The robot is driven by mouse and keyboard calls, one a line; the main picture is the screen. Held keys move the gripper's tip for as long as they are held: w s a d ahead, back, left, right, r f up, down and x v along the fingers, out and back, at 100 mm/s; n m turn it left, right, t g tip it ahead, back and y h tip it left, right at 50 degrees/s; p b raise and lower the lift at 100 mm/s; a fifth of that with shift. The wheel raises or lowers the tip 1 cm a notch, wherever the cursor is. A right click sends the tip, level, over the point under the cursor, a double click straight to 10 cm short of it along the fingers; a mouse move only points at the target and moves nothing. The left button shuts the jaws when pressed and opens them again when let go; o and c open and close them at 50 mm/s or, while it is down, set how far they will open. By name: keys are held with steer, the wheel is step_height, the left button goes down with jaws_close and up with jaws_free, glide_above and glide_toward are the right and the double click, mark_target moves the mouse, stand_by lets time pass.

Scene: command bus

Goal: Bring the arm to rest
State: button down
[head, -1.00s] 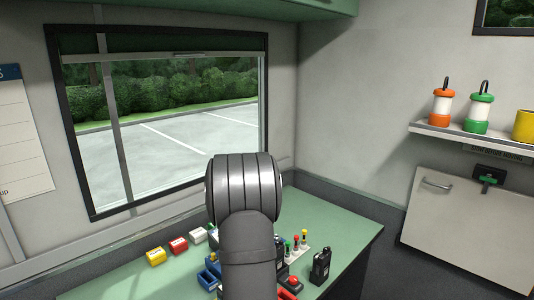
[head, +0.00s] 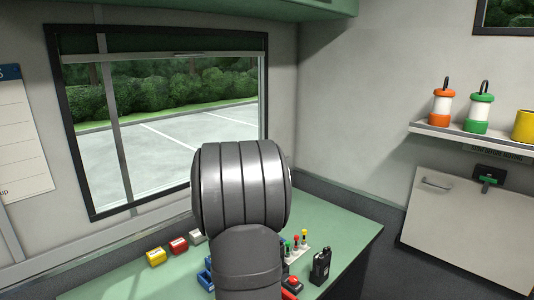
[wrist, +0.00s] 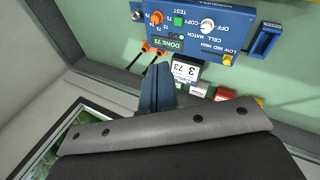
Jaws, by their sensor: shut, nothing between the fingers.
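My arm (head: 240,190) rises in front of the green bench (head: 345,228) in the head view and hides my gripper there. In the wrist view, my gripper (wrist: 159,70) shows as two blue-grey fingers close together, shut and empty. A white tag marked "3 73" (wrist: 187,73) shows just right of the fingers. I cannot tell the gap between the fingers and these things.
Yellow (head: 156,257), red (head: 178,245) and white (head: 196,236) blocks sit by the window side of the bench. A black radio (head: 320,266) stands right of my arm. The bench's right part is mostly clear.

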step_height(320, 180, down, 7)
steer(key=w+m, duration=0.2)
steer(key=m, duration=0.1)
steer(key=v, duration=0.9)
steer(key=shift+r+g+y, duration=0.3)
steer(key=shift+r+g, duration=0.05)
steer(key=shift+g, duration=0.05)
stand_by(1.2)
